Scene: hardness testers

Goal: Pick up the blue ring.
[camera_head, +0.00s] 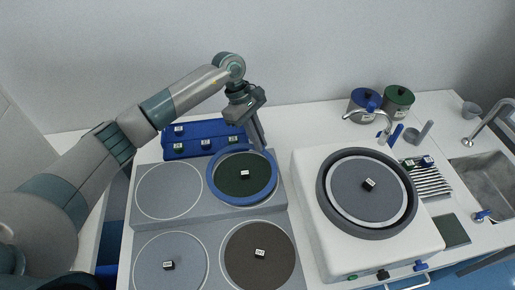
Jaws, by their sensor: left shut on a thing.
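The blue ring (213,187) lies around the dark green disc (233,184) at the back right of the grey four-place stand. It looks flat there; I cannot tell whether it is slightly raised. My left gripper (262,148) reaches down from behind and is shut on the ring's far right edge. A small black block (245,175) sits on the green disc inside the ring. My right gripper is not in view.
The grey stand (216,220) has other discs with small blocks. A blue rack (172,152) stands behind it. A white machine (322,245) with a dark-rimmed round plate is to the right. Blue and green pots (398,97) stand at the back, and a sink (487,180) is far right.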

